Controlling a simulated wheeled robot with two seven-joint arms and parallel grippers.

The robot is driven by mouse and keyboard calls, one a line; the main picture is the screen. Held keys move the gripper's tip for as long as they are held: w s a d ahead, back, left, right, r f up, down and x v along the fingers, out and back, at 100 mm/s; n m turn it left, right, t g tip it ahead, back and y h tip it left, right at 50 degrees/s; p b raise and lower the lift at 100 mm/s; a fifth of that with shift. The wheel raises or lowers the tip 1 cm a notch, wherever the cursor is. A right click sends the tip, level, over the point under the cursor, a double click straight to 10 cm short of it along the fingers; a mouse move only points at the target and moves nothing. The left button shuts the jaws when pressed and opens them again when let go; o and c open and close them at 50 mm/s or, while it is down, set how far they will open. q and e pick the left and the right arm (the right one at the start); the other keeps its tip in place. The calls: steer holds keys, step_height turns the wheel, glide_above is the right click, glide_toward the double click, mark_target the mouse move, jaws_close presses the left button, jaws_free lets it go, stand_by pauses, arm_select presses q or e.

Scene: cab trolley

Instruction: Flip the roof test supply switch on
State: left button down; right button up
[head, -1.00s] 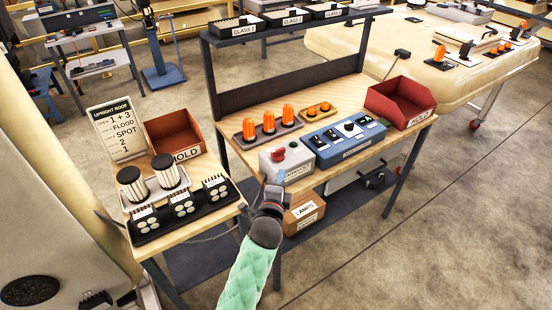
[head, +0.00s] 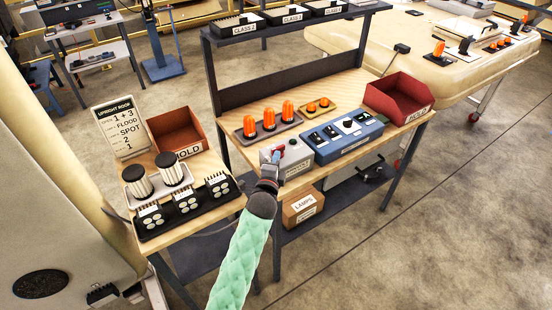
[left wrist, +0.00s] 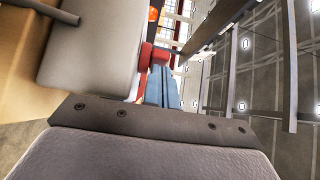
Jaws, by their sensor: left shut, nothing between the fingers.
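The grey supply box (head: 295,161) with a label too small to read stands at the front left of the workbench, beside the blue control panel. Its red switch (head: 279,149) is on top, partly hidden by my left gripper (head: 274,157). The gripper is shut and empty, its blue fingers at the switch's near left side. In the left wrist view the grey box (left wrist: 90,45) fills the upper left, and the red switch (left wrist: 146,56) shows close by the shut fingertips (left wrist: 160,62). I cannot tell whether they touch, nor the switch's position. My right gripper is not in view.
The blue panel (head: 342,140) adjoins the box on the right. Orange beacons (head: 269,119) stand on a tray behind it. A red HOLD bin (head: 400,97) is at the right end. A side table with black lamp units (head: 186,200) stands left. A LAMPS carton (head: 303,207) sits below.

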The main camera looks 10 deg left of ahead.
arm_select(q)
steer(key=shift+a, duration=0.15)
steer(key=shift+a, duration=0.15)
steer(key=shift+w+a, duration=0.1)
steer(key=shift+a, duration=0.25)
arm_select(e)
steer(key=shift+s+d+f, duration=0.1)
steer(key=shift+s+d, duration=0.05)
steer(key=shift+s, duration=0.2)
